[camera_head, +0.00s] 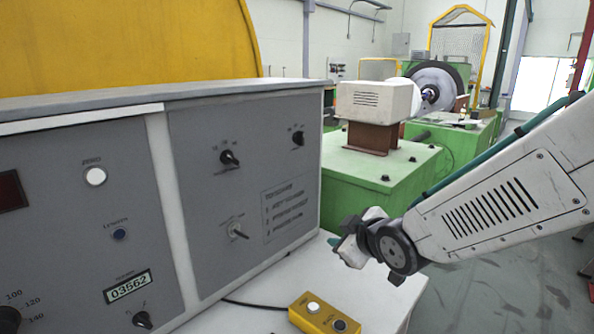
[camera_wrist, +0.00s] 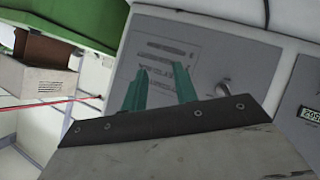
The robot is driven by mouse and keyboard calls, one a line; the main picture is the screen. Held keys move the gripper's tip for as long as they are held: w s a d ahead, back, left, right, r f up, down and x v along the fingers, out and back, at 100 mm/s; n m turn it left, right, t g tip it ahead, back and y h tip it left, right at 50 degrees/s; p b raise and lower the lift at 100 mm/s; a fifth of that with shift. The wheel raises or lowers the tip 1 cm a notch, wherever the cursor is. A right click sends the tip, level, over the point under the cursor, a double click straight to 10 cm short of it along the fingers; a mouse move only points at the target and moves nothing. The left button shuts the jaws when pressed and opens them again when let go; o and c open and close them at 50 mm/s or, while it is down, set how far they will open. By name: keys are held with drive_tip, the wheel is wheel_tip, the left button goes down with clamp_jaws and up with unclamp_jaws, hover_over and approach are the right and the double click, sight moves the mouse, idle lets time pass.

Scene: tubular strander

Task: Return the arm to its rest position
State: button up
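My arm reaches in from the right in the head view. My gripper (camera_head: 340,243) is in front of the lower right corner of the grey control panel (camera_head: 245,130), above the white ledge. In the wrist view, my gripper (camera_wrist: 160,85) shows two green fingers set apart with a gap between them and nothing held. They point toward the panel's printed label (camera_wrist: 172,60), with a selector knob (camera_wrist: 222,88) to their right. In the head view the fingers are mostly hidden behind the wrist.
A yellow button box (camera_head: 323,314) sits on the white ledge (camera_head: 275,283) below my gripper. A green machine base (camera_head: 375,170) with a white motor housing (camera_head: 373,100) stands behind the arm. Open grey floor (camera_head: 490,290) lies at the lower right.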

drive_tip(key=s+d+r+m+g+h, duration=0.2)
drive_tip(key=s+d+m+g+h, duration=0.4)
drive_tip(key=s+d, duration=0.75)
drive_tip(key=s+d+r+m+g, duration=0.1)
drive_tip(key=s+d+m+g, duration=0.1)
drive_tip(key=s, duration=0.5)
drive_tip(key=s+d+r+m+g+y, duration=0.1)
drive_tip(key=s+m, duration=0.2)
drive_tip(key=s, duration=0.5)
drive_tip(key=shift+d+g, duration=0.4)
drive_tip(key=shift+a+r, duration=0.1)
